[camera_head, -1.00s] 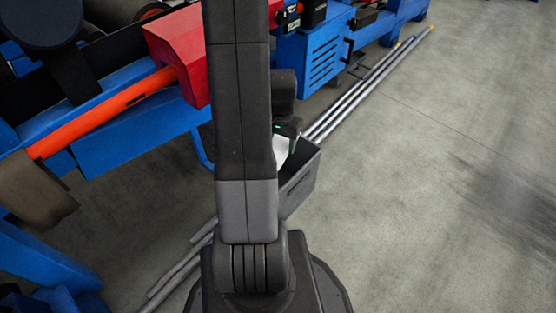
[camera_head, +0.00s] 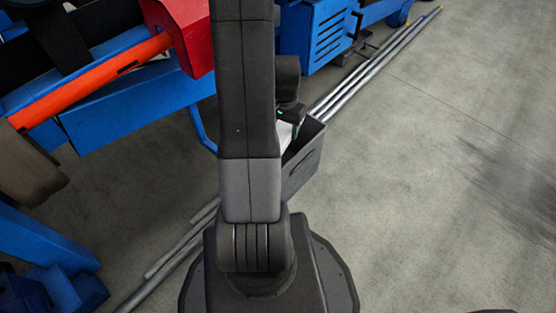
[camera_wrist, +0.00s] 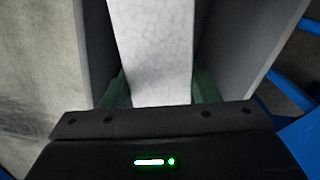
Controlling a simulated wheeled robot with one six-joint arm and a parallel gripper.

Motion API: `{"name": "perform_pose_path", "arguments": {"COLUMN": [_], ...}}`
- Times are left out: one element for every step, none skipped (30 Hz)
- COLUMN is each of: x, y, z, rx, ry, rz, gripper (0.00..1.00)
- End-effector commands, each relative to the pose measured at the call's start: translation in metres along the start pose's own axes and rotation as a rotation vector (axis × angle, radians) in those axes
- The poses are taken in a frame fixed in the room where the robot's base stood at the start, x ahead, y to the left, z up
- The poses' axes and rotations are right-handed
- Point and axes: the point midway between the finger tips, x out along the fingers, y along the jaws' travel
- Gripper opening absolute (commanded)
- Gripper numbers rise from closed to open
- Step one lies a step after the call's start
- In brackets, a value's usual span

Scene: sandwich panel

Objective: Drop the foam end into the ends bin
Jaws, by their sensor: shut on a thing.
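The foam end (camera_wrist: 153,50) is a white block with a faint cracked pattern. In the wrist view it sits between the green fingers of my gripper (camera_wrist: 158,90), which is shut on it. The foam reaches away from the fingers, past the top edge of the picture. Dark grey bin walls (camera_wrist: 245,45) stand on both sides of it. In the head view the ends bin (camera_head: 305,165) is a dark grey box on the floor, partly hidden behind my arm. My gripper (camera_head: 291,128) is at the bin opening, with a bit of white foam showing. The foam's lower end is hidden.
Long metal pipes (camera_head: 372,72) lie on the floor behind the bin, and more pipe ends (camera_head: 175,258) show at lower left. Blue machinery with a red housing (camera_head: 185,35) and an orange bar (camera_head: 90,80) stands at left. The concrete floor at right is clear.

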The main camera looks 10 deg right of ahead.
Motion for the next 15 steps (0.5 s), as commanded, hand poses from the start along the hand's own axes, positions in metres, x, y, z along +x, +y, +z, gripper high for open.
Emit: {"name": "perform_pose_path", "arguments": {"x": [-0.0006, -0.0006, -0.0006, -0.0006, -0.0006, -0.0007, -0.0007, -0.0007, -0.0007, -0.0007, -0.0007, -0.0007, -0.0006, -0.0009, -0.0020], "y": [0.0000, 0.0000, 0.0000, 0.0000, 0.0000, 0.0000, 0.0000, 0.0000, 0.0000, 0.0000, 0.0000, 0.0000, 0.0000, 0.0000, 0.0000], "z": [0.0000, 0.0000, 0.0000, 0.0000, 0.0000, 0.0000, 0.0000, 0.0000, 0.0000, 0.0000, 0.0000, 0.0000, 0.0000, 0.0000, -0.0001], "rx": [0.000, 0.000, 0.000, 0.000, 0.000, 0.000, 0.000, 0.000, 0.000, 0.000, 0.000, 0.000, 0.000, 0.000, 0.000], "ry": [0.000, 0.000, 0.000, 0.000, 0.000, 0.000, 0.000, 0.000, 0.000, 0.000, 0.000, 0.000, 0.000, 0.000, 0.000], "rz": [0.000, 0.000, 0.000, 0.000, 0.000, 0.000, 0.000, 0.000, 0.000, 0.000, 0.000, 0.000, 0.000, 0.000, 0.000], "gripper": [0.31, 0.31, 0.60, 0.66, 0.72, 0.79, 0.79, 0.79, 0.79, 0.79, 0.79, 0.79, 0.79, 0.79, 0.79]}}
